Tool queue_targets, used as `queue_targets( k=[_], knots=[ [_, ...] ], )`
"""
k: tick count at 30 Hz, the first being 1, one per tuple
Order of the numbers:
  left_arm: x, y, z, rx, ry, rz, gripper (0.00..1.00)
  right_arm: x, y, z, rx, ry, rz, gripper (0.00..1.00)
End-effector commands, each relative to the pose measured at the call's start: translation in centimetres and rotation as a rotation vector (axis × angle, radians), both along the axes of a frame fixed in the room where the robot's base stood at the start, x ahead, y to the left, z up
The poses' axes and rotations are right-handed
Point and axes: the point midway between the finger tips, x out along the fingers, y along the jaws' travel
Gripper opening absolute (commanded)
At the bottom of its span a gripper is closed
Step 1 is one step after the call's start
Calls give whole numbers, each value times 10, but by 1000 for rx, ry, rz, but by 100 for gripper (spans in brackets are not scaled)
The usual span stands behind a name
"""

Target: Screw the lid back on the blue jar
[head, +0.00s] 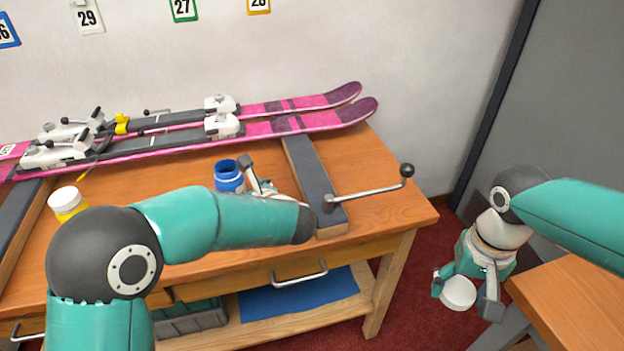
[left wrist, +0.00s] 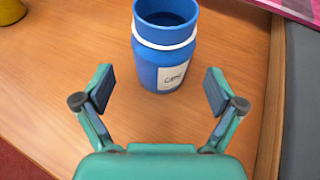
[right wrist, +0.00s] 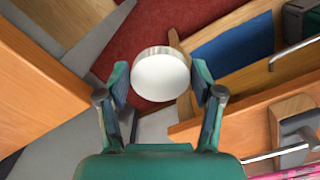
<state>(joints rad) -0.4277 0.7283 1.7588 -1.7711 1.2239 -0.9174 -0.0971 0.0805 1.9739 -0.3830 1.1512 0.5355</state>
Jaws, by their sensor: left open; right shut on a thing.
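The blue jar (head: 229,177) stands upright and open on the wooden bench, its top uncovered. In the left wrist view the blue jar (left wrist: 165,62) shows a white ring below its rim and a pale label. My left gripper (left wrist: 157,95) is open, with its fingers on the near side of the jar and apart from it; in the head view my left gripper (head: 257,178) is partly hidden by my arm. A white round lid (head: 458,292) is in my right gripper (head: 468,296), out beyond the bench's right end. The lid also shows between the fingers in the right wrist view (right wrist: 160,76).
Pink skis (head: 290,124) lie across the back of the bench. A grey-padded block (head: 312,175) with a crank handle (head: 372,191) stands right of the jar. A yellow jar with a white lid (head: 68,203) stands at the left. Another wooden surface (head: 575,300) is at lower right.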

Motion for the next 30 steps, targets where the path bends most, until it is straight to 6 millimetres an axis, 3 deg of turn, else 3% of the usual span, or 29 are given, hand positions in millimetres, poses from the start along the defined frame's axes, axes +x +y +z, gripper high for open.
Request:
queue_targets(
  k=[9, 21, 30],
  knots=[
    [3, 1, -1, 0, 0, 0, 95, 0, 0, 1, 0, 0, -1, 56],
    [38, 28, -16, 0, 0, 0, 95, 0, 0, 5, 0, 0, -1, 56],
    [39, 29, -17, 0, -1, -2, 95, 0, 0, 5, 0, 0, -1, 56]
  ],
)
